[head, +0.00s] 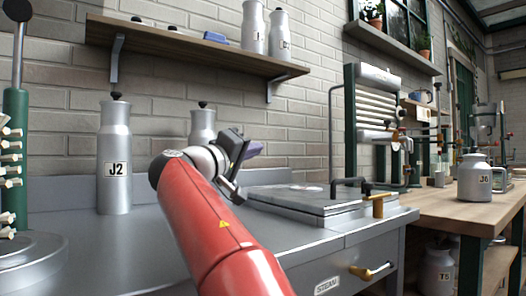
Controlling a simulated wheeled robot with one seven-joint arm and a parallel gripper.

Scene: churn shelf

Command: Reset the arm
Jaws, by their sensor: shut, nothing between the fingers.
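My red arm reaches up from the bottom middle of the head view. My gripper (243,153) is at its end, shut and empty, in the air above the grey metal counter (150,258). It is seen from behind, so its fingertips are partly hidden. A tall silver churn labelled J2 (115,160) stands upright on the counter to the left of the gripper, apart from it. Another silver churn (203,124) stands behind my wrist, mostly hidden by it.
A wooden wall shelf (180,45) with two silver churns (253,28) (279,35) hangs above. A flat steel lid (310,199) lies on the counter to the right. A wooden table (450,198) with churn J6 (474,180) is farther right.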

